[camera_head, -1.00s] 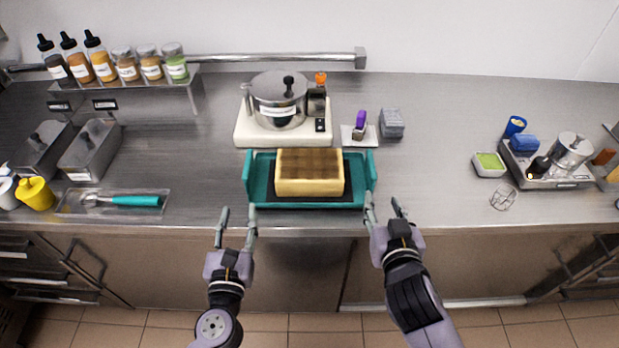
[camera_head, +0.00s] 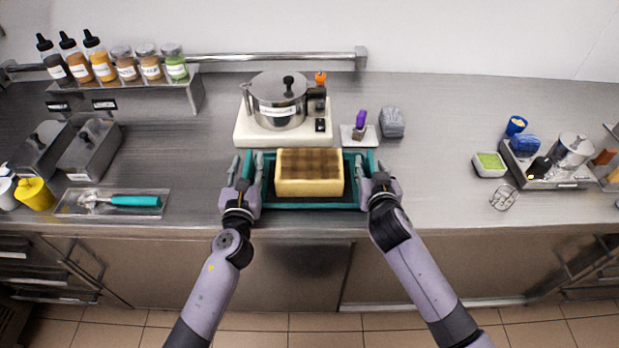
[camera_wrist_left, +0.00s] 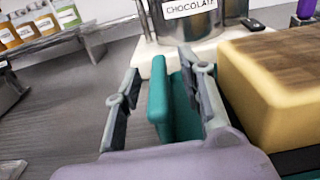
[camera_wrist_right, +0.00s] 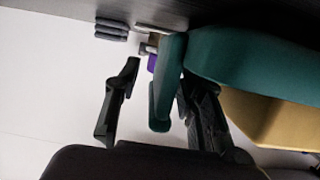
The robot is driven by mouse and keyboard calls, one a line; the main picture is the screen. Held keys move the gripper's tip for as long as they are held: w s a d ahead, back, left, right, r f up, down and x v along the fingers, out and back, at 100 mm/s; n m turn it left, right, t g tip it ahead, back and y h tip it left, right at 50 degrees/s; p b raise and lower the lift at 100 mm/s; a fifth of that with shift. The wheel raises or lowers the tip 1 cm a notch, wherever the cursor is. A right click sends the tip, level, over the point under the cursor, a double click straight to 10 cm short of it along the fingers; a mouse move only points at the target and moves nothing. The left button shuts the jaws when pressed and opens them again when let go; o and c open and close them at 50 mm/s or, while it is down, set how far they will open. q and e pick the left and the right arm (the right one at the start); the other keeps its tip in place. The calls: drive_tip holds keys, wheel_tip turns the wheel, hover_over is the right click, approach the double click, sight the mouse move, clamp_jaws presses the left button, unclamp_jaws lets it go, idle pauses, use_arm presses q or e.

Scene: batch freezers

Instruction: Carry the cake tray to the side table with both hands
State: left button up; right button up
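The teal cake tray (camera_head: 300,205) sits on the steel counter with a rectangular yellow cake (camera_head: 309,182), brown on top, in it. My left gripper (camera_head: 247,168) is at the tray's left end. In the left wrist view its open fingers (camera_wrist_left: 160,95) stand on either side of the teal end wall (camera_wrist_left: 160,100), with a gap on the outer side. My right gripper (camera_head: 371,165) is at the tray's right end. In the right wrist view its open fingers (camera_wrist_right: 158,95) straddle the other teal end wall (camera_wrist_right: 166,85). The side table cannot be made out.
A chocolate pot (camera_head: 278,98) on a white base stands just behind the tray. A purple-topped item (camera_head: 359,127) and grey cloths (camera_head: 392,122) lie behind right. A clear tray with a teal-handled scoop (camera_head: 135,201) lies left.

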use_arm(q)
clamp_jaws()
use_arm(e)
clamp_jaws()
idle(0.9)
